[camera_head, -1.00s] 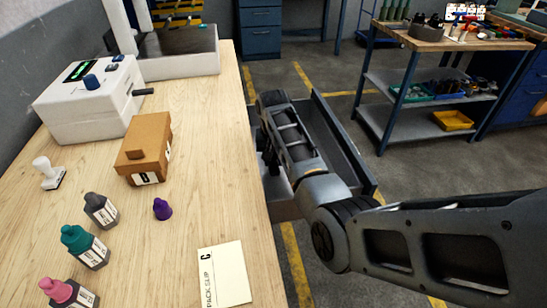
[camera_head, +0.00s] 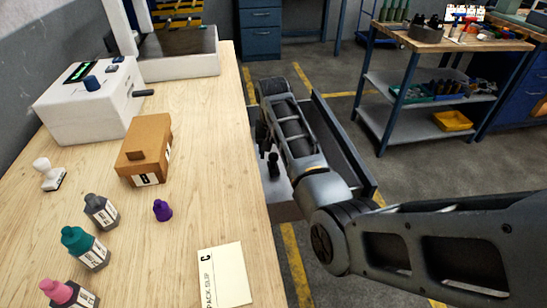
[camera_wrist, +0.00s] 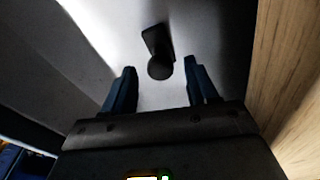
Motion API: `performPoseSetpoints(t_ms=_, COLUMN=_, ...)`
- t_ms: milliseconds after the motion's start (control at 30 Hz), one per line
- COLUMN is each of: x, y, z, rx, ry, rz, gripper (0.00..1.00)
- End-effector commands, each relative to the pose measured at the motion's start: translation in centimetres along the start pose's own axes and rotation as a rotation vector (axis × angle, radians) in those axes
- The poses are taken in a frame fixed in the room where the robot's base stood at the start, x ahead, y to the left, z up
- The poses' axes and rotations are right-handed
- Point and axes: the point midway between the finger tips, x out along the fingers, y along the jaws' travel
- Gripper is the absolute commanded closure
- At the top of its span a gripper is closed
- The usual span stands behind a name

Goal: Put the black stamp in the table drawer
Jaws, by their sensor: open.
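The black stamp (camera_head: 273,165) stands on the pale floor of the open table drawer (camera_head: 343,145), near the table edge. In the wrist view the stamp (camera_wrist: 158,58) shows its round knob and dark base, just beyond my fingertips and between their lines. My gripper (camera_wrist: 157,72) is open and empty, with clear space between its fingers and the stamp. In the head view my arm hides much of the drawer and most of the gripper.
The wooden table (camera_head: 205,115) holds a white-handled stamp (camera_head: 49,174), a brown box (camera_head: 146,150), several ink bottles (camera_head: 86,248), a purple cap (camera_head: 162,210) and a pack slip (camera_head: 224,275). A shelf cart (camera_head: 425,75) stands back right, with open floor between.

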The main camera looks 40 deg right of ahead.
Motion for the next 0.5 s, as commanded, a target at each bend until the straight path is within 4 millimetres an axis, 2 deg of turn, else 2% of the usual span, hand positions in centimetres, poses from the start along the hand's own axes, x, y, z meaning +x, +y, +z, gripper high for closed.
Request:
performPoseSetpoints(t_ms=33, x=-1.2, y=-0.1, z=-0.1, rx=0.000, ry=0.004, rz=-0.001, gripper=0.42)
performPoseSetpoints(t_ms=200, x=-4.7, y=-0.1, z=-0.1, rx=0.000, ry=0.004, rz=-0.002, gripper=0.42)
performPoseSetpoints(t_ms=400, x=-7.3, y=-0.1, z=-0.1, rx=0.000, ry=0.002, rz=-0.001, gripper=0.42)
performPoseSetpoints(t_ms=500, x=-7.9, y=-0.1, z=0.0, rx=-0.001, ry=0.000, rz=0.000, gripper=0.42)
